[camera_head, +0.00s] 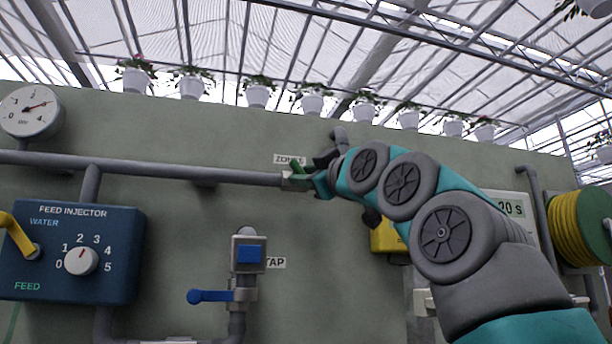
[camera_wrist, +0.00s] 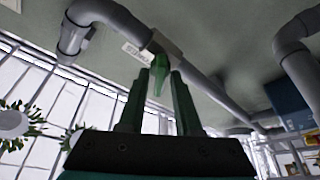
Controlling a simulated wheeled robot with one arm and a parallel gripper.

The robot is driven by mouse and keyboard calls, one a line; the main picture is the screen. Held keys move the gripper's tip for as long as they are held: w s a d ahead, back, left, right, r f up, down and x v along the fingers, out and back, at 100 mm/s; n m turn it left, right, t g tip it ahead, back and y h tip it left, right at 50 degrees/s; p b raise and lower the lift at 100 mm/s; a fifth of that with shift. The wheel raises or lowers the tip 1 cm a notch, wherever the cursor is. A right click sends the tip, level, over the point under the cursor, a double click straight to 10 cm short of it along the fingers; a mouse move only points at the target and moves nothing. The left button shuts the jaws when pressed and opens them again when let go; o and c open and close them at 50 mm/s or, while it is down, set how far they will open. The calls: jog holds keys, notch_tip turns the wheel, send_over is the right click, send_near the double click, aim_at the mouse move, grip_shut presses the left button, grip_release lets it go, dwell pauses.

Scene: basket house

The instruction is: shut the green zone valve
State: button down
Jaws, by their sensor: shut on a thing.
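The green zone valve has a metal body (camera_head: 289,181) on the grey pipe, partly hidden in the head view by my gripper (camera_head: 310,178). Its green lever (camera_wrist: 158,76) shows in the wrist view, pointing from the valve body (camera_wrist: 164,45) down between my two dark green fingers. My gripper (camera_wrist: 160,84) is shut on the lever, with a finger on each side of it. A partly covered label starting "ZON" (camera_head: 288,158) is on the wall just above the valve.
A blue feed injector box (camera_head: 110,270) with a yellow lever is at left. A blue-handled tap (camera_head: 212,296) sits below the valve. A gauge (camera_head: 31,111), a yellow box (camera_head: 387,238) and a hose reel (camera_head: 577,228) are also on the wall. Hanging pots line the top.

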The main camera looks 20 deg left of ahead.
jog(key=shift+a+m+t+h, duration=0.1)
jog(key=shift+m+t+h, duration=0.3)
jog(key=shift+m, duration=0.8)
jog(key=m+t, duration=0.1)
jog(key=m, duration=0.1)
jog(key=m+t+h+p, duration=0.1)
jog(key=m, duration=0.1)
jog(key=shift+s+r+m, duration=0.15)
jog(key=shift+m, duration=0.15)
jog(key=shift+a+m+h+p, duration=0.1)
jog(key=shift+m+h+p, duration=0.25)
jog(key=shift+p, duration=0.2)
jog(key=shift+m+t+h+p, duration=0.35)
jog(key=shift+m+t+p, duration=0.25)
jog(key=shift+m+p, duration=0.4)
jog(key=shift+m+h+p, duration=0.3)
jog(key=shift+m+h, duration=0.1)
jog(key=shift+m, duration=0.15)
jog(key=shift+f, duration=0.2)
jog(key=c, duration=0.9)
grip_release()
